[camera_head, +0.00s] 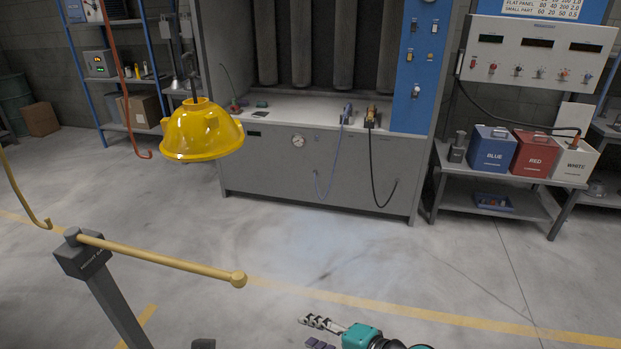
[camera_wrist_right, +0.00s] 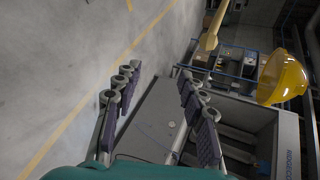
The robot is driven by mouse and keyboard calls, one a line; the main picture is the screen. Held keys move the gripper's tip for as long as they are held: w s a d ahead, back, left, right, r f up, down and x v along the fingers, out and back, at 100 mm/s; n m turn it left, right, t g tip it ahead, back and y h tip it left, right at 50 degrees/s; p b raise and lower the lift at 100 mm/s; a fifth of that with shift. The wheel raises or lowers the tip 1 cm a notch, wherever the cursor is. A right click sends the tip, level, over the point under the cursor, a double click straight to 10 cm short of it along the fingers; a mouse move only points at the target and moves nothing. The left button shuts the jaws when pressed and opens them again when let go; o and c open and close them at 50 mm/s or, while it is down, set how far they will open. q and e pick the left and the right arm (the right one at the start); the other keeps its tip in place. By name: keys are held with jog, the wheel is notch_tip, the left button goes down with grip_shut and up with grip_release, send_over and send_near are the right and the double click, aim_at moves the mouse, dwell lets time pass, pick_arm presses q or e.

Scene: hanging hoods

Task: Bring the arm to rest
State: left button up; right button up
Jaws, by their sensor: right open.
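My right gripper (camera_head: 316,332) is low in the head view, near the bottom edge, over the floor. In the right wrist view its two fingers (camera_wrist_right: 158,76) are spread apart with nothing between them. A yellow hood (camera_head: 203,131) hangs in the upper left of the head view, well away from the gripper. The hood also shows at the right of the right wrist view (camera_wrist_right: 283,80). My left gripper is in neither view.
A grey post with a yellow bar (camera_head: 165,256) stands at left. Hooks (camera_head: 143,155) hang near the hood. Behind is a grey booth (camera_head: 262,156). At right a bench (camera_head: 520,201) holds blue, red and white containers.

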jog(key=s+d+n+h, duration=0.2)
jog(key=d+n+h, duration=0.2)
jog(key=d, duration=0.4)
jog(key=s+d+f+n+h, duration=0.1)
jog(key=s+d+n+h, duration=0.1)
jog(key=d+n+h, duration=0.3)
jog(key=d+h, duration=0.1)
jog(key=d, duration=0.3)
jog(key=shift+s+f+n+g, duration=0.2)
jog(key=shift+s+n+g, duration=0.1)
